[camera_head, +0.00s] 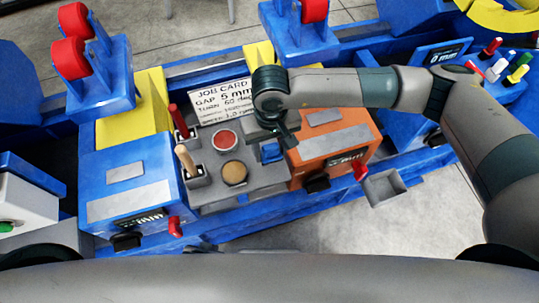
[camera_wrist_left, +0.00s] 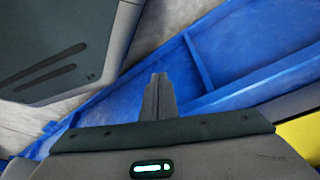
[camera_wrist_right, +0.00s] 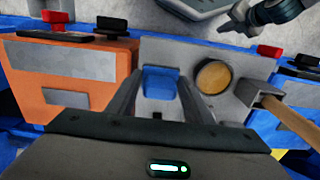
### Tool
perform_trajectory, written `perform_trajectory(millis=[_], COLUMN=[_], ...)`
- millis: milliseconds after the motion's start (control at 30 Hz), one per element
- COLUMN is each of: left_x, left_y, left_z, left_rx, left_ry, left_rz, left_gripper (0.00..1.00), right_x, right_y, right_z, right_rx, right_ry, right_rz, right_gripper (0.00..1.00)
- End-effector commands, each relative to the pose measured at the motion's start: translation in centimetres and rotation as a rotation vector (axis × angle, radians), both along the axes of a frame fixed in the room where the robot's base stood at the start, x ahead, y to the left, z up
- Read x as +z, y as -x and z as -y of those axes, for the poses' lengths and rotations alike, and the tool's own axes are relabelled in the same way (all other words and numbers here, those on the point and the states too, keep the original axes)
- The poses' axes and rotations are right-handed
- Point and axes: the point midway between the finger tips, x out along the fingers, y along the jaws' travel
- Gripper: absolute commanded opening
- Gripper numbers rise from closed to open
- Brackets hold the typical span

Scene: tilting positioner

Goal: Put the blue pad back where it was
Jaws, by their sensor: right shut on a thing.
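The blue pad (camera_head: 271,152) is at the right part of the grey tray (camera_head: 211,193), beside the orange box. In the right wrist view, the blue pad (camera_wrist_right: 160,83) is between the two fingers of my right gripper (camera_wrist_right: 158,100), which is shut on it. In the head view, my right gripper (camera_head: 284,137) reaches down over the tray and hides part of it. I cannot tell whether the pad touches the tray. My left gripper (camera_wrist_left: 158,95) shows its fingers together and empty, away from the pad. It also appears in the right wrist view (camera_wrist_right: 236,22).
A red disc (camera_head: 224,140) and a tan disc (camera_head: 234,173) are on the tray. A wooden handle (camera_head: 187,161) and a red handle (camera_head: 178,121) stand at its left. The orange box (camera_head: 335,146) borders it at right. A job card (camera_head: 222,100) stands behind.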

Motion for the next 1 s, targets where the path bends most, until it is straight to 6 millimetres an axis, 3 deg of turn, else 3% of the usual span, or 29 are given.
perform_trajectory(millis=[400,733,1000], left_x=[0.2,-0.3,0.0], left_y=[-0.2,0.6,0.5], left_z=[-0.3,-1.3,-1.3], left_rx=[0.001,0.002,0.005], left_ry=[-0.003,-0.018,-0.018], left_rz=[0.003,-0.029,-0.033], left_gripper=[0.00,0.00,0.00], right_x=[-0.3,-3.7,-4.2], right_y=[-0.2,-0.2,-0.2], right_z=[-0.3,-0.3,-0.3], right_rx=[0.000,-0.001,0.000], right_ry=[0.000,0.000,0.000], right_rz=[0.000,0.000,0.001], right_gripper=[0.26,0.26,0.26])
